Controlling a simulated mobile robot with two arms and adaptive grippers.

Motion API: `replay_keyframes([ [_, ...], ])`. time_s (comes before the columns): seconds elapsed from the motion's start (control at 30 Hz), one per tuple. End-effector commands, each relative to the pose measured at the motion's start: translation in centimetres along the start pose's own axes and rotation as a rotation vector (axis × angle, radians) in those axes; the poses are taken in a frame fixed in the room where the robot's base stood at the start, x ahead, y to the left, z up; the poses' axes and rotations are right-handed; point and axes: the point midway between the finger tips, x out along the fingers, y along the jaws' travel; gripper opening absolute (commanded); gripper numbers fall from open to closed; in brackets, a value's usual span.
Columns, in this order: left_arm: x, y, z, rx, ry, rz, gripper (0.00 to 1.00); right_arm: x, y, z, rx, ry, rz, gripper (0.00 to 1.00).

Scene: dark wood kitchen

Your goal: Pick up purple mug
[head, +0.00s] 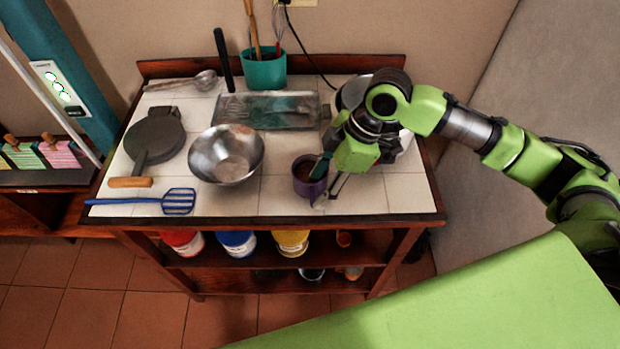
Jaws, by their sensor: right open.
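The purple mug (303,186) stands upright on the tiled top of the wooden table, near its front edge and right of centre. Its inside looks dark. My right gripper (326,184) is at the mug's right side, its fingers pointing down toward the left. One finger with a teal part is at the mug's right rim, and the other is a little to the right of the mug. The gripper is open. Whether a finger touches the mug or reaches inside it, I cannot tell. My left gripper is not in view.
A metal bowl (226,154) stands left of the mug, with a blue spatula (178,201) at the front left. A metal tray (268,111) and a teal utensil pot (264,70) are behind. A black pan (155,140) lies at left. Bare tiles lie between bowl and mug.

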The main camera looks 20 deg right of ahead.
Motion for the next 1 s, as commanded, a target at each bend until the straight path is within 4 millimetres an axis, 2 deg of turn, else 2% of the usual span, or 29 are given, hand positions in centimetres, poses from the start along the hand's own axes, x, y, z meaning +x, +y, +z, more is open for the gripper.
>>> replay_keyframes([
  [0.03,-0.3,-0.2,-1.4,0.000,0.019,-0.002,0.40,0.4,-0.1,0.0,0.001,-0.001,-0.004,0.47],
  [0.07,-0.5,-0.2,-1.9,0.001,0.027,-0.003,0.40,0.7,-0.2,-0.1,0.001,-0.001,-0.005,0.47],
  [0.17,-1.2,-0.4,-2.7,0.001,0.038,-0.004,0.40,2.2,-0.3,-0.1,0.002,-0.001,-0.007,0.47],
  [0.33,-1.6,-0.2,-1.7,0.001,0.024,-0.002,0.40,4.5,-0.3,-0.1,0.001,0.000,-0.002,0.47],
  [0.6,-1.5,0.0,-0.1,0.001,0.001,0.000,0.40,5.0,-0.2,0.1,0.000,-0.001,-0.001,0.47],
  [0.63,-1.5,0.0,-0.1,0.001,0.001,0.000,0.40,5.0,-0.2,0.1,0.000,-0.001,-0.001,0.44],
  [0.8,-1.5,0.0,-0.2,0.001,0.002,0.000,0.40,5.0,-0.2,0.1,0.000,-0.001,-0.001,0.00],
  [1.0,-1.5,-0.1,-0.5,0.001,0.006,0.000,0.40,5.0,-0.2,0.0,-0.001,0.000,0.001,0.00],
])
